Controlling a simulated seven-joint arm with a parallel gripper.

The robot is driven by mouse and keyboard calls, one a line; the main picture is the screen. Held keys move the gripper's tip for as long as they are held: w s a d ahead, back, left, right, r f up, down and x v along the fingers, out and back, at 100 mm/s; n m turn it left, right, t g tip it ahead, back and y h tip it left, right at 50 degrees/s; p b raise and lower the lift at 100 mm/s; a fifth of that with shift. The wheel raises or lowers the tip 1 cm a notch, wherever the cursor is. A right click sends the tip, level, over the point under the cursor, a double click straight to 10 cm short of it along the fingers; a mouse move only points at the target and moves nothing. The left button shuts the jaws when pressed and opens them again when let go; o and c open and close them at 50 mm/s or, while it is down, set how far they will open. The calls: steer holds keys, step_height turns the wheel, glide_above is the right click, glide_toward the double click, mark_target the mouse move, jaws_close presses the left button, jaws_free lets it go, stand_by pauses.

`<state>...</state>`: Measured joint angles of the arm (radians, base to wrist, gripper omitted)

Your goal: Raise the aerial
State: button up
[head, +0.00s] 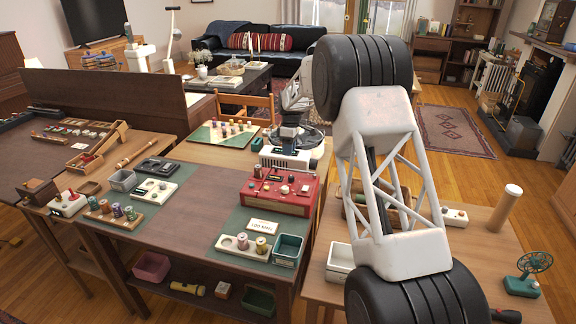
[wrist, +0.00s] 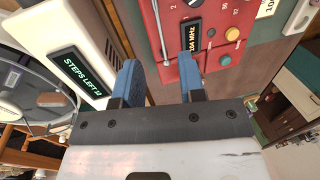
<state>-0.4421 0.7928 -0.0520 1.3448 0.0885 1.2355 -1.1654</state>
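The red radio (head: 290,203) sits on the right part of the green-and-brown table, its knobs facing up. In the wrist view the red radio (wrist: 210,35) shows a lit frequency display and several knobs. A thin silver rod, which looks like the aerial (wrist: 159,25), lies along the radio's edge, folded down. My gripper (wrist: 160,66) is open, with its blue fingers apart on either side of the rod's line. Nothing is visibly held.
A white box with a lit display (wrist: 82,72) stands close beside the radio, near my left finger; it also shows in the head view (head: 285,158). A card (head: 262,226), a teal tray (head: 288,250) and a cream holder (head: 229,243) lie in front. The brown table middle is clear.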

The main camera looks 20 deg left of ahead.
mark_target(293, 170)
steer(key=shift+s+f, duration=0.25)
steer(key=shift+f, duration=0.85)
steer(key=shift+s+f, duration=0.2)
steer(key=shift+f, duration=0.95)
steer(key=shift+s+f, duration=0.25)
steer(key=shift+f, duration=0.85)
jaws_close()
